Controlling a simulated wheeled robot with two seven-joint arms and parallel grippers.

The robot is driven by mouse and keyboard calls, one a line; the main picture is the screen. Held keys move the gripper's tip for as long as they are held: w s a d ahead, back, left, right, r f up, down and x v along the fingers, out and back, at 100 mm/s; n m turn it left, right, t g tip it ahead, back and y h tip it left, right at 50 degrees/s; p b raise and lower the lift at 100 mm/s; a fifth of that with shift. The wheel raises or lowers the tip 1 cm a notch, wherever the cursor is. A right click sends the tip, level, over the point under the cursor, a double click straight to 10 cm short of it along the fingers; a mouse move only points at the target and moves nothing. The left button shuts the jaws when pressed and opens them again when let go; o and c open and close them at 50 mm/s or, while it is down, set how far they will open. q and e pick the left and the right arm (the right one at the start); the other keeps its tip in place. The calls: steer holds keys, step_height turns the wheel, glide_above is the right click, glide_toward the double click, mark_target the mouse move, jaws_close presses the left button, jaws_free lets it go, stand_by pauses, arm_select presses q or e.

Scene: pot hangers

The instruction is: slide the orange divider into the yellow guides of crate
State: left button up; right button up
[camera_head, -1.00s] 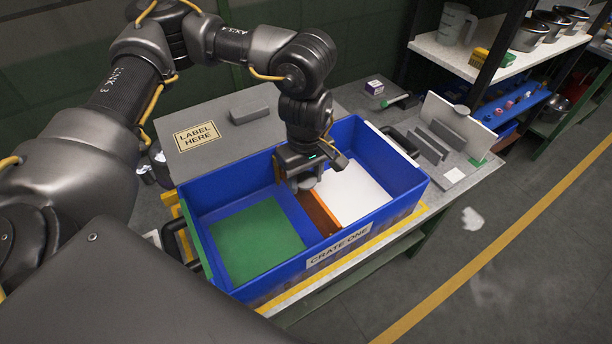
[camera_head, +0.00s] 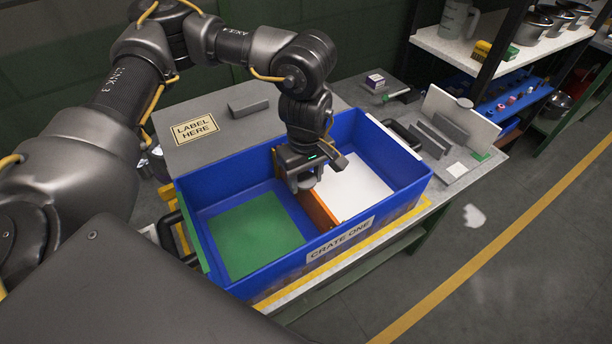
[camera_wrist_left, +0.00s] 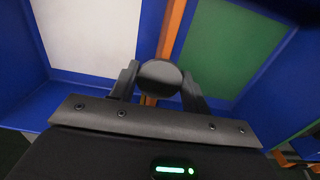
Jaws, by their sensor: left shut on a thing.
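The blue crate (camera_head: 250,271) stands on the bench, with a green floor panel on the left and a white one on the right. The orange divider (camera_head: 319,210) stands across the crate between the two panels. My left gripper (camera_head: 305,184) is inside the crate over the divider. In the left wrist view its fingers are shut on a dark round knob (camera_wrist_left: 160,76), with the divider's orange strip (camera_wrist_left: 173,28) running beneath. My right gripper is not in view.
Grey slabs and a white board (camera_head: 461,118) stand on the bench to the right. A shelf (camera_head: 450,55) with pots is farther right. The floor at the right is mostly clear.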

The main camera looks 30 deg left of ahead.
arm_select(q)
steer(key=shift+f, duration=0.15)
steer(key=o, duration=1.3)
step_height(320, 180, up, 11)
steer(key=shift+f+b, duration=0.1)
steer(key=shift+b, duration=0.3)
